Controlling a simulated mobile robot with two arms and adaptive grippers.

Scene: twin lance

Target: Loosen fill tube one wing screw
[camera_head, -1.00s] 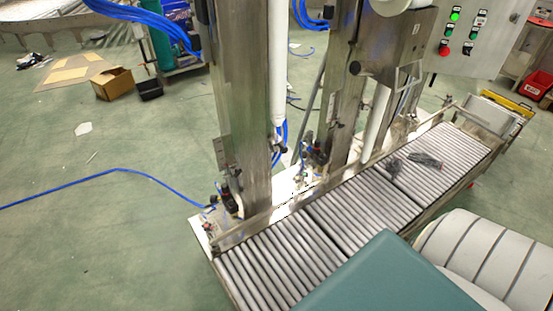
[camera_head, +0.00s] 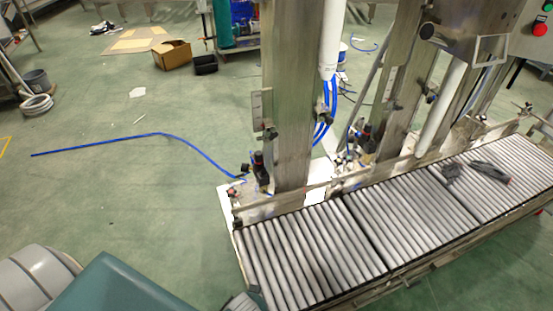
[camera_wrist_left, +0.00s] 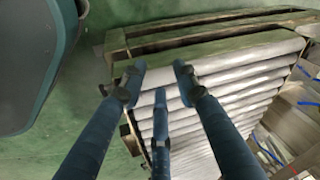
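Two white fill tubes hang at the steel machine in the head view: the nearer tube (camera_head: 331,40) beside the left column, the farther tube (camera_head: 440,110) to its right. Which is tube one is not marked. A small dark fitting (camera_head: 325,118) sits below the nearer tube, beside blue hoses. I cannot tell whether it is the wing screw. My left gripper (camera_wrist_left: 158,72) is open and empty in the left wrist view, its fingers spread over the edge of the roller conveyor (camera_wrist_left: 240,64). My right gripper is not in view.
The roller conveyor (camera_head: 318,245) runs along the machine's front, with a dark object (camera_head: 488,171) lying on it. A blue hose (camera_head: 160,134) lies on the green floor at left. A cardboard box (camera_head: 172,54) stands farther back. The left floor is largely clear.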

